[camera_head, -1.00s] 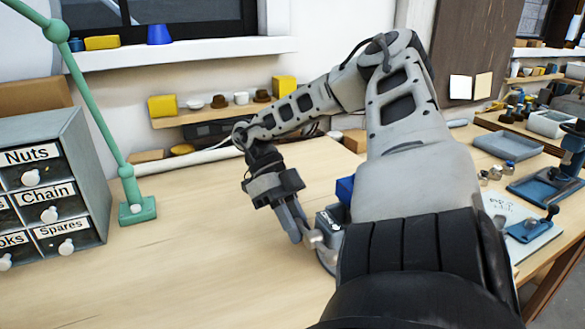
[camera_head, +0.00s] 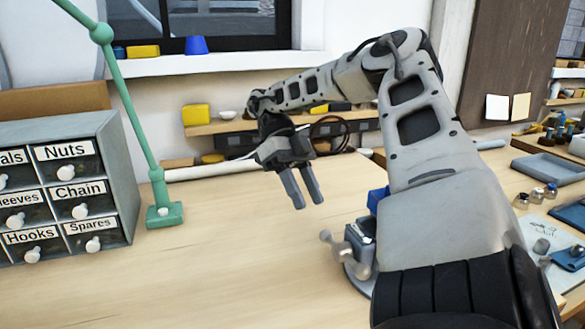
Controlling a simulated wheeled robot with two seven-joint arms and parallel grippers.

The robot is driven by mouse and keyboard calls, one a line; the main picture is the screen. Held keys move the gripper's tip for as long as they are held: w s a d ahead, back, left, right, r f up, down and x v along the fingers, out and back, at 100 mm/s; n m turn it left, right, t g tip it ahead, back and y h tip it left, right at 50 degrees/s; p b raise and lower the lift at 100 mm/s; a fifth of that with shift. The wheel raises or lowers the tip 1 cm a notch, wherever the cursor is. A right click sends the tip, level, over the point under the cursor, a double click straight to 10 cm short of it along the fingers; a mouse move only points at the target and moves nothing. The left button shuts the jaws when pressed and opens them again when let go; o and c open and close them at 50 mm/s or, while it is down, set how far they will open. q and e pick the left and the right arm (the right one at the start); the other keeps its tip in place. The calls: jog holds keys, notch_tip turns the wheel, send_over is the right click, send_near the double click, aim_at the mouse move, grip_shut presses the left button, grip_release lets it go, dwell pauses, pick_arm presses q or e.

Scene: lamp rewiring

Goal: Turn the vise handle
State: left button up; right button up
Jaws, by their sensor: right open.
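The vise (camera_head: 360,245) is a small grey and blue bench vise on the wooden table, partly hidden behind my right arm. Its metal handle (camera_head: 336,252) with a rounded knob sticks out at its left side, tilted. My right gripper (camera_head: 308,203) hangs above the table, up and left of the vise handle, fingers pointing down. Its two fingers are apart with nothing between them, and it does not touch the handle. My left gripper is not in view.
A drawer cabinet (camera_head: 122,180) with labelled drawers stands at the left. A green lamp (camera_head: 165,214) stands beside it. The table (camera_head: 230,270) between them and the vise is clear. A grey tray (camera_head: 548,168) and small jars (camera_head: 536,195) lie at the right.

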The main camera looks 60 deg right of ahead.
pick_arm(q)
jog(key=p, duration=0.1)
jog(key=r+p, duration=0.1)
jog(key=p, duration=0.1)
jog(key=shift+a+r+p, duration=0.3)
pick_arm(e)
jog(key=v, duration=0.7)
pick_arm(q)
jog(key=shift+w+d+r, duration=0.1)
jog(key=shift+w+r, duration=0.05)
